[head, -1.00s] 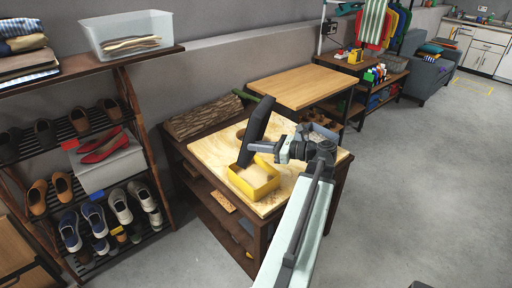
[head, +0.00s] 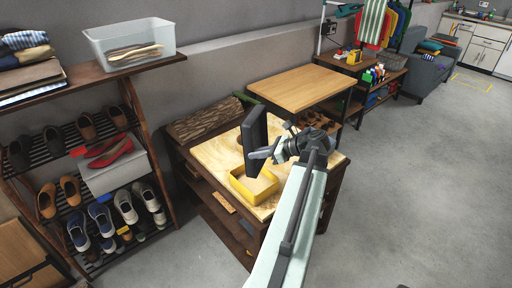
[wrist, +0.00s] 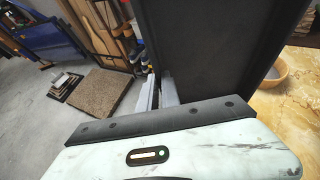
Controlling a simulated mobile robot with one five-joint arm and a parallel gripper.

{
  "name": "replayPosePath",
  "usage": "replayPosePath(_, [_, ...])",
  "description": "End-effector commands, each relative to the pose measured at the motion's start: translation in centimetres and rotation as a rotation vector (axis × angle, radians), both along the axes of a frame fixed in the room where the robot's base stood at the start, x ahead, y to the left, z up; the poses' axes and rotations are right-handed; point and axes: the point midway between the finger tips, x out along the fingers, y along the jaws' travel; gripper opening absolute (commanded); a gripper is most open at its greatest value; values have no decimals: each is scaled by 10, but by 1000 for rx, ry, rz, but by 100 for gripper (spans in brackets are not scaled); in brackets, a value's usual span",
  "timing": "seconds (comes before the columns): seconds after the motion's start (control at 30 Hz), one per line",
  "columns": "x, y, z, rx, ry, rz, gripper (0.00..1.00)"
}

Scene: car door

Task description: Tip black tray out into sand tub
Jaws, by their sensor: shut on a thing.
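The black tray (head: 254,140) stands on edge, close to vertical, above the yellow sand tub. My gripper (head: 258,156) is shut on the tray near its lower right edge. The wrist view shows the tray's broad dark face (wrist: 215,50) close up, with a raised rim along its side, beside my fingers (wrist: 160,90). Nothing shows lying on that face. The yellow sand tub (head: 240,188) sits on the workbench's front part with pale sand in it. The tray's lower end is over the tub. I cannot tell whether they touch.
A terracotta bowl (wrist: 272,72) stands beside the tray in the wrist view. A shoe rack (head: 85,150) stands left. The floor at right (head: 420,190) is open.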

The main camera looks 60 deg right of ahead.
Motion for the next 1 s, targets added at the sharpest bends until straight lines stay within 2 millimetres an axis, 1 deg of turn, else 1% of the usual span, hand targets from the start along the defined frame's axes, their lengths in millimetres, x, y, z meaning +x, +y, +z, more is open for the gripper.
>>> replayPosePath(0.03, [1,0,9,-5,24,2,0])
replayPosePath(0.4, [1,0,11,-46,238,1,0])
replayPosePath(0.6, [0,0,6,-52,266,0,0])
replayPosePath(0.77, [2,1,14,-63,326,3,0])
replayPosePath(1.0, [2,0,19,-100,516,4,0])
